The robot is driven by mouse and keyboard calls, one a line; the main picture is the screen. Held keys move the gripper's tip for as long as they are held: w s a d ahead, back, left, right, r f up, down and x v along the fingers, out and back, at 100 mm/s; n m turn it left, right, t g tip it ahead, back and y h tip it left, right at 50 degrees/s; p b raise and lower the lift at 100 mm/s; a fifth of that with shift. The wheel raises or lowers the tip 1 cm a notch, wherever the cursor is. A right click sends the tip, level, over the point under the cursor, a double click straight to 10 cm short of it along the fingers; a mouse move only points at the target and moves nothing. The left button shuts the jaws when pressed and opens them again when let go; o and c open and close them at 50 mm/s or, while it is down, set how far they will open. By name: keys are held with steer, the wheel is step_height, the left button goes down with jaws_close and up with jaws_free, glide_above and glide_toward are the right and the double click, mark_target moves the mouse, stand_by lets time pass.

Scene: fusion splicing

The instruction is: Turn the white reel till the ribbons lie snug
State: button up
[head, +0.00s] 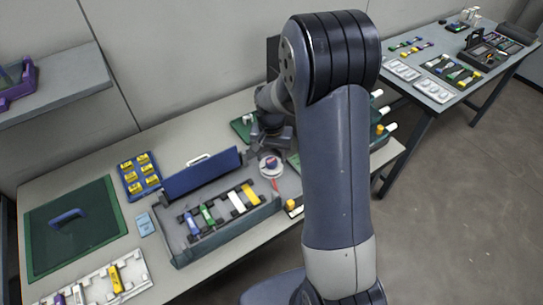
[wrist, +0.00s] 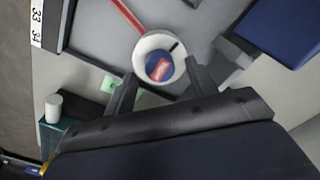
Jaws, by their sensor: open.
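The white reel (wrist: 144,46) shows in the wrist view as a white ring around a dark blue hub with a red label; a short dark mark crosses its upper right. A red ribbon (wrist: 122,12) runs from near the reel to the top edge. My gripper (wrist: 161,75) is open, one finger on each lower side of the reel; whether they touch it I cannot tell. In the head view the reel (head: 271,161) sits right of the grey tray, with the red ribbon (head: 274,184) below it and my gripper (head: 262,146) just above. How snugly the ribbons lie is too small to judge.
A grey tray (head: 182,259) with coloured pieces and a raised blue lid (head: 203,173) stands left of the reel. A yellow-filled blue rack (head: 140,176) and a green mat (head: 75,228) lie farther left. My arm hides the bench's right part.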

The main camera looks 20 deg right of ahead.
mark_target(271, 161)
steer(key=shift+f, duration=0.65)
steer(key=shift+c, duration=0.5)
steer(key=c, duration=0.9)
steer(key=shift+n+b, duration=0.45)
steer(key=shift+n, duration=1.05)
steer(key=o, duration=1)
step_height(271, 161, up, 11)
steer(key=shift+f, duration=0.1)
